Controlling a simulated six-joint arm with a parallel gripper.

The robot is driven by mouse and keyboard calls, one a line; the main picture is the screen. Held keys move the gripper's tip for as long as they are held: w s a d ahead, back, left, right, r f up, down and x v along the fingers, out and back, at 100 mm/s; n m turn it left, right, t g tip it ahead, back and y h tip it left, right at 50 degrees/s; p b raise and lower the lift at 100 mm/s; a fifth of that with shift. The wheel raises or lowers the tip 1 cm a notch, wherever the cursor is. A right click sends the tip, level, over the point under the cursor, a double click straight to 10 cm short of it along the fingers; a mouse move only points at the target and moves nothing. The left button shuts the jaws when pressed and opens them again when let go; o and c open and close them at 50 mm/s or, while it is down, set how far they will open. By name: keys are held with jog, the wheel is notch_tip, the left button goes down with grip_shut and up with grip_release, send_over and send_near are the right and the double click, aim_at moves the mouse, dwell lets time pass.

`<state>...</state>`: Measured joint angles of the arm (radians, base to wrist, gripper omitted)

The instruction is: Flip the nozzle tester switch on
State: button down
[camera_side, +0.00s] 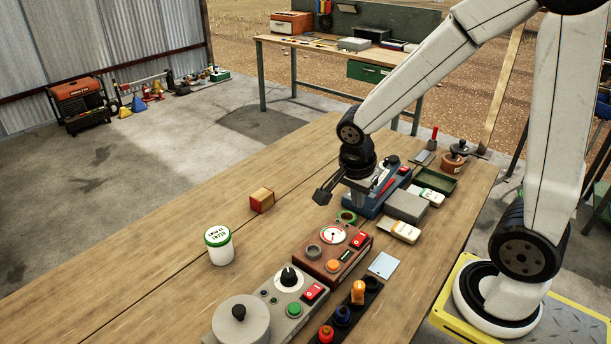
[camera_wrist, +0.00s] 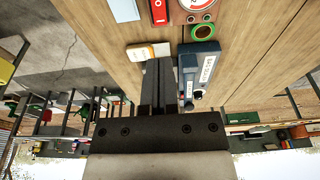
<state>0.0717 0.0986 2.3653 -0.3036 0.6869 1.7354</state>
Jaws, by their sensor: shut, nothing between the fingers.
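Three devices on the bench have red rocker switches, and I cannot read which one is the nozzle tester. The brown box (camera_side: 312,268) has a round gauge, an orange button and a red switch (camera_side: 358,241); part of it shows at the top of the wrist view (camera_wrist: 180,14). The grey box (camera_side: 262,298) has a black knob, a green button and a red switch (camera_side: 314,292). A blue device (camera_side: 400,182) stands behind, partly hidden by my gripper; a blue part shows in the wrist view (camera_wrist: 198,62). My gripper (camera_wrist: 158,63) is shut and empty, above the bench near the blue device.
A black strip (camera_side: 335,321) with coloured plugs lies in front. An orange-white box (camera_side: 404,231) and green tray (camera_side: 437,182) are right. The bench's left half is mostly clear.

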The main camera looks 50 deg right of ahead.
aim_at(361, 234)
jog(key=shift+a+r, duration=0.2)
jog(key=shift+r, duration=0.9)
jog(key=shift+d, duration=0.1)
jog(key=shift+w+d+r, duration=0.1)
jog(key=shift+d, duration=0.5)
jog(key=shift+d+f, duration=0.45)
jog(key=shift+f, duration=1.85)
jog(key=shift+d+f, duration=0.4)
jog(key=shift+f, duration=1.9)
jog(key=shift+d+f, duration=0.45)
jog(key=shift+f, duration=1.85)
